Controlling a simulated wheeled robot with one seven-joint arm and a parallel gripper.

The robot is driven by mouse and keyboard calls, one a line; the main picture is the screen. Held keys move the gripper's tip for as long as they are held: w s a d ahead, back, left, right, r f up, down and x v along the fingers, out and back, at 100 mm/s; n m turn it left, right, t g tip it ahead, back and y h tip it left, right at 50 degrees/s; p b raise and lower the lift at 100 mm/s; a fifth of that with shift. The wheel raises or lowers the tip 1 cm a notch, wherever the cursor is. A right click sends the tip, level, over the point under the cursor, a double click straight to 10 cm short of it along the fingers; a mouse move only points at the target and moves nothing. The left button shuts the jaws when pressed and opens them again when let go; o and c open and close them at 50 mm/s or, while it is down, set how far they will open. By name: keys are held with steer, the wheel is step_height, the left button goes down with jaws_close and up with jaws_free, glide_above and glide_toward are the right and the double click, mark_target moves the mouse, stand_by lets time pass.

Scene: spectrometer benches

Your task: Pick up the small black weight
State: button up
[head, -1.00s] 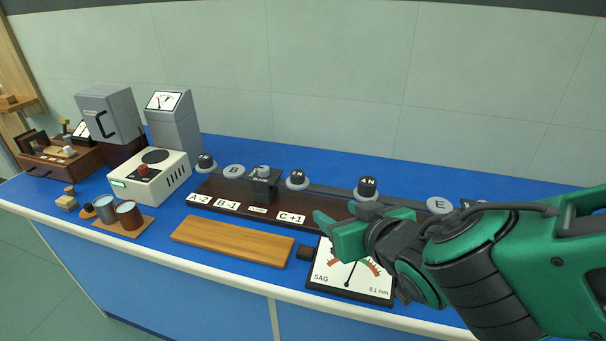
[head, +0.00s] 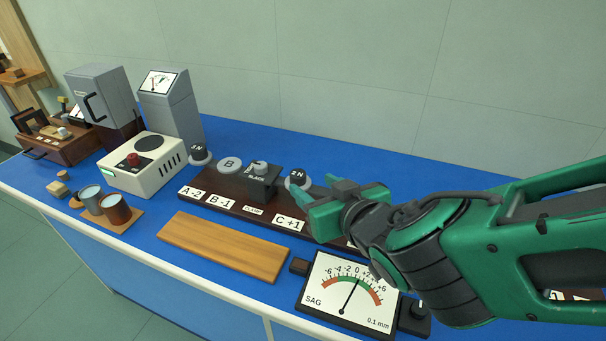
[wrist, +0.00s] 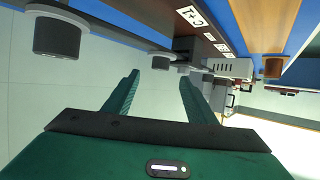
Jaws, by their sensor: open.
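Several black cylindrical weights stand on pale round pads along the rail. One marked 2 N (head: 299,178) is just left of my gripper (head: 318,190). A smaller-looking one (head: 198,153) with a partly readable N label stands further left. In the wrist view, one weight (wrist: 161,62) shows ahead between my open fingers (wrist: 160,78), apart from them. A larger-looking weight (wrist: 57,38) hangs in the upper left of that tilted view. My gripper is empty, above the rail's right part, and my arm hides the rail beyond it.
A dark block marked BLACK (head: 260,185) sits on the rail beside the pad marked B (head: 230,164). A wooden board (head: 225,247) and the SAG dial (head: 345,295) lie in front. Cups (head: 115,208) and a white instrument (head: 143,166) stand left.

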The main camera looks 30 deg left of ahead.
mark_target(299, 173)
steer(key=shift+r+x, duration=0.1)
steer(key=shift+x, duration=1.85)
steer(key=shift+r+x, duration=0.15)
steer(key=shift+x, duration=1.8)
steer(key=c, duration=1.3)
